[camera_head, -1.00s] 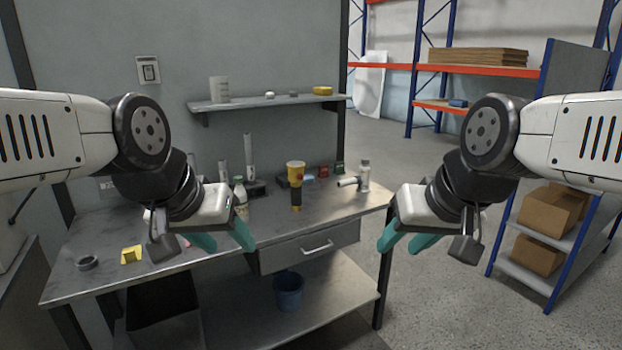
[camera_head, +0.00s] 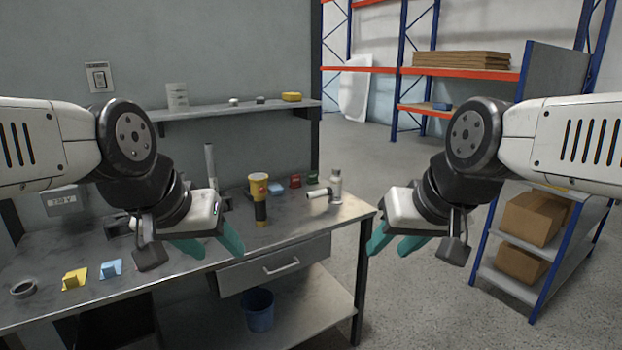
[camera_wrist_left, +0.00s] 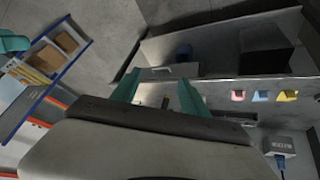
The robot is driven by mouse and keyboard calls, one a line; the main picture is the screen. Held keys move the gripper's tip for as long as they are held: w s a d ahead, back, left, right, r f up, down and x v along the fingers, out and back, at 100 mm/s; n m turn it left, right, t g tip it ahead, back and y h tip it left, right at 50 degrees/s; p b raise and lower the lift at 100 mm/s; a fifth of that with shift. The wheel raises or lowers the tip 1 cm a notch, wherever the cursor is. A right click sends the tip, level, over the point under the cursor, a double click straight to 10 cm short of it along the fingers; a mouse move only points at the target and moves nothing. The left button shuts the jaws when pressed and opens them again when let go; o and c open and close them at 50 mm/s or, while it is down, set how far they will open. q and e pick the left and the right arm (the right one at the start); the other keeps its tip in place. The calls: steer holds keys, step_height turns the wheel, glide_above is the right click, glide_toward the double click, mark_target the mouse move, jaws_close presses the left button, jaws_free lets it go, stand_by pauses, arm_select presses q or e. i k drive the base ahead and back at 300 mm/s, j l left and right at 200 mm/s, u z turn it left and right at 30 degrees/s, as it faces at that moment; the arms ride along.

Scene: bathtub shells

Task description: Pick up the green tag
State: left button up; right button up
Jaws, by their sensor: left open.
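A small green item (camera_head: 312,177), which may be the green tag, sits at the back right of the metal workbench (camera_head: 180,287), beside a small red item (camera_head: 295,181). It is too small to make out its shape. My left gripper (camera_head: 210,244) is open and empty, above the bench's front edge, left of and nearer than the green item. Its two teal fingers stand apart in the left wrist view (camera_wrist_left: 159,93). My right gripper (camera_head: 393,242) looks open and empty, right of the bench over the floor. No green tag can be made out in the left wrist view.
A yellow tag (camera_head: 74,279) and a blue tag (camera_head: 110,268) stand at the bench's left; a pink tag (camera_wrist_left: 238,96) shows in the wrist view. A yellow-black flashlight (camera_head: 259,199) and a grey pipe fitting (camera_head: 335,186) stand near the green item. A shelf (camera_head: 235,108) hangs above.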

mark_target(312, 176)
steer(key=i+l+u, duration=0.2)
steer(key=i, duration=0.25)
steer(key=i+l+u, duration=0.2)
steer(key=i+l, duration=0.2)
steer(key=i+l+u, duration=0.2)
steer(key=i+l, duration=0.2)
steer(key=l, duration=0.15)
steer(key=i+l+u, duration=0.2)
steer(key=i+l, duration=0.15)
steer(key=l, duration=0.15)
steer(key=i+l+u, duration=0.2)
steer(key=l, duration=0.35)
steer(key=i+j, duration=0.05)
steer(key=i, duration=0.05)
